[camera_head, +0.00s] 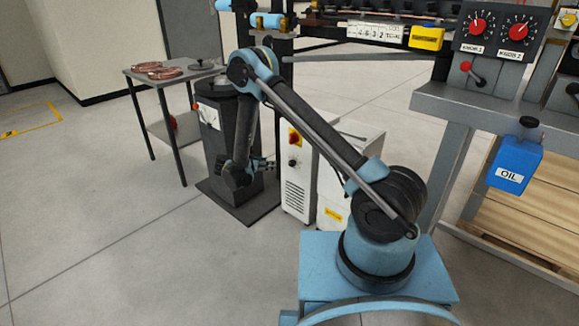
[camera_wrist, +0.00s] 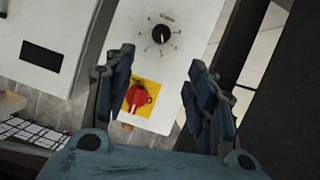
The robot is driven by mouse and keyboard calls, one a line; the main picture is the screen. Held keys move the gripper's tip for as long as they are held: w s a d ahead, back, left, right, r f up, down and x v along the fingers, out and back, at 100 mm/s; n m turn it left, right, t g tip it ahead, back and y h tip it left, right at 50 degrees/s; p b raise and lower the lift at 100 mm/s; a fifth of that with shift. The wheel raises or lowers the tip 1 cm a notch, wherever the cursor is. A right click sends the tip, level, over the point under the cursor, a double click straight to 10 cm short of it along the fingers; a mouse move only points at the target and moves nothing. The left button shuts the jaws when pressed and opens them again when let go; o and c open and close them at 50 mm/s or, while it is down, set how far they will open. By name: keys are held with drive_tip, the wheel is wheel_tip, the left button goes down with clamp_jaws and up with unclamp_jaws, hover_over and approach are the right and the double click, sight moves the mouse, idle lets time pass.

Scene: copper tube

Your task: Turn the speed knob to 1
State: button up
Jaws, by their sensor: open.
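The black speed knob (camera_wrist: 161,36) sits in a printed dial on a pale panel, in the upper middle of the wrist view. Its marks are too small to read. In the head view a small black knob (camera_head: 292,162) shows on the white cabinet (camera_head: 296,190), below a red switch on yellow. My gripper (camera_wrist: 160,62) is open and empty, with one finger on each side of the panel in the wrist view. The knob appears beyond the fingertips, apart from them. In the head view my gripper (camera_head: 266,163) is just left of the cabinet front.
A red rotary switch (camera_wrist: 138,97) on a yellow plate shows between my fingers. A dark cylindrical machine (camera_head: 215,125) stands left of the cabinet. A side table (camera_head: 150,76) holds copper coils. Red knobs (camera_head: 477,25) are on a panel at right. Open floor lies at left.

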sight(290, 163)
drive_tip(key=x, duration=1.7)
drive_tip(key=shift+w+f, duration=0.1)
drive_tip(key=shift+f, duration=0.1)
drive_tip(key=shift+c, duration=0.6)
drive_tip(key=c, duration=1)
